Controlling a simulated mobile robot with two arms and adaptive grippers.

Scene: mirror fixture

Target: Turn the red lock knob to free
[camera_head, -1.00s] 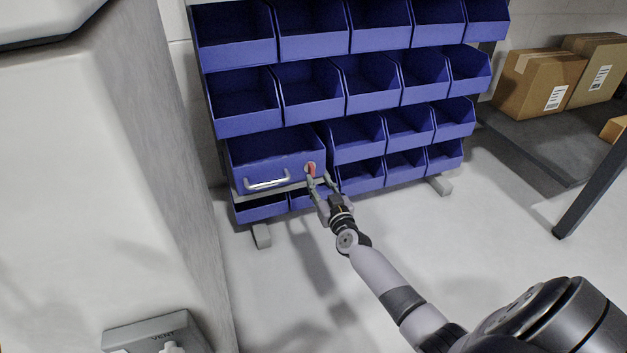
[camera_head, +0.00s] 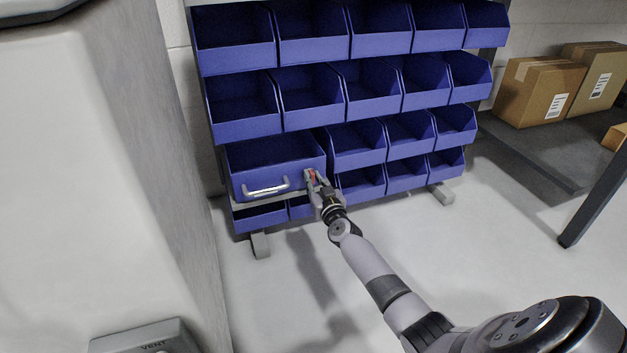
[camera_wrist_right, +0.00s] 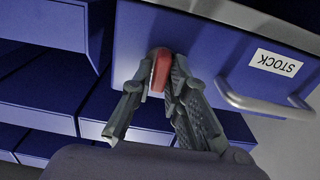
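The red lock knob (camera_wrist_right: 161,70) is on the front of a blue drawer (camera_head: 238,182), near the drawer's right end. In the head view the knob (camera_head: 312,175) is partly covered by my right gripper (camera_head: 316,181). In the right wrist view my right gripper (camera_wrist_right: 157,80) has one finger on each side of the knob, close against it, and appears shut on it. The knob's long side runs nearly up and down in that view. The drawer front also has a metal handle (camera_head: 267,188) and a STOCK label (camera_wrist_right: 276,63). My left gripper is out of view.
Rows of blue bins (camera_head: 365,87) surround the drawer above, below and to the right. A large pale cabinet (camera_head: 110,180) stands at the left. Cardboard boxes (camera_head: 538,90) rest on a dark shelf (camera_head: 545,150) at the right. The floor before the rack is clear.

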